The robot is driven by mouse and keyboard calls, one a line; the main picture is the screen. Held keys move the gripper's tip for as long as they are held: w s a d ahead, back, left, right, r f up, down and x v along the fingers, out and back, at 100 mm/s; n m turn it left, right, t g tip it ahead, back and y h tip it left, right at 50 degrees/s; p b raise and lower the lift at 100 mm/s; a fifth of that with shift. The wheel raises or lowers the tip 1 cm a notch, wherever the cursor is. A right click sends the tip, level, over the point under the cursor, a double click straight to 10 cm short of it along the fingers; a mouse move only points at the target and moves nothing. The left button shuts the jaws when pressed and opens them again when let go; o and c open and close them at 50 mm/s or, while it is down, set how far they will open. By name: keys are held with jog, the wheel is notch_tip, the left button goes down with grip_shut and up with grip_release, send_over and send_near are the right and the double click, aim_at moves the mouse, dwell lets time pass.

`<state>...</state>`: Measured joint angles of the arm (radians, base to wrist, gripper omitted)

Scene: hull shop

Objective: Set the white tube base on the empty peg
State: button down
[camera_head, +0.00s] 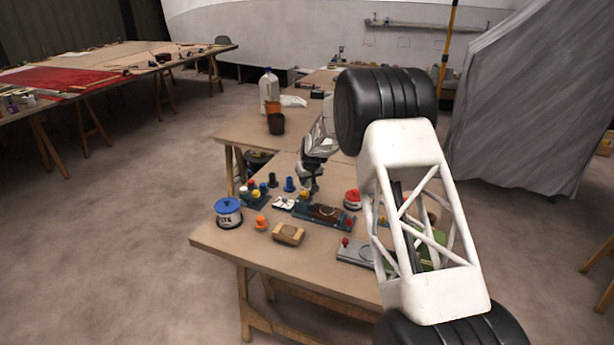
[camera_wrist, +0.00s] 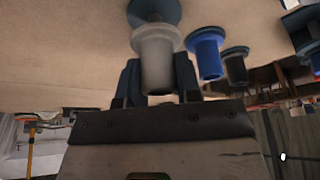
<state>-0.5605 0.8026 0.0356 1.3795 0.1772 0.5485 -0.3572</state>
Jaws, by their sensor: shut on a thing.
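The white tube base (camera_wrist: 158,62) is a pale flanged cylinder. In the wrist view it sits between the two fingers of my gripper (camera_wrist: 157,76), which is shut on it. A teal disc (camera_wrist: 153,11) shows just beyond its flange; I cannot tell whether they touch. A blue tube base (camera_wrist: 207,56) and a black tube base (camera_wrist: 236,68) stand beside it. In the head view my gripper (camera_head: 312,184) is low over the table, right of the blue tube base (camera_head: 289,184) and black tube base (camera_head: 272,180). The white one is not clear there. I cannot make out an empty peg.
The wooden table (camera_head: 215,238) also holds a blue-lidded tin (camera_head: 228,213), an orange knob (camera_head: 261,223), a wooden block (camera_head: 288,234), a red-topped tin (camera_head: 352,199) and a blue tray (camera_head: 322,216). A plastic bottle (camera_head: 268,88) and dark cup (camera_head: 276,124) stand farther back.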

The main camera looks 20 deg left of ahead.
jog(key=shift+f, duration=0.9)
jog(key=shift+f, duration=0.35)
dwell(1.4)
jog(key=c, duration=1.1)
grip_release()
jog(key=shift+r, duration=0.1)
jog(key=v, duration=1.1)
dwell(0.7)
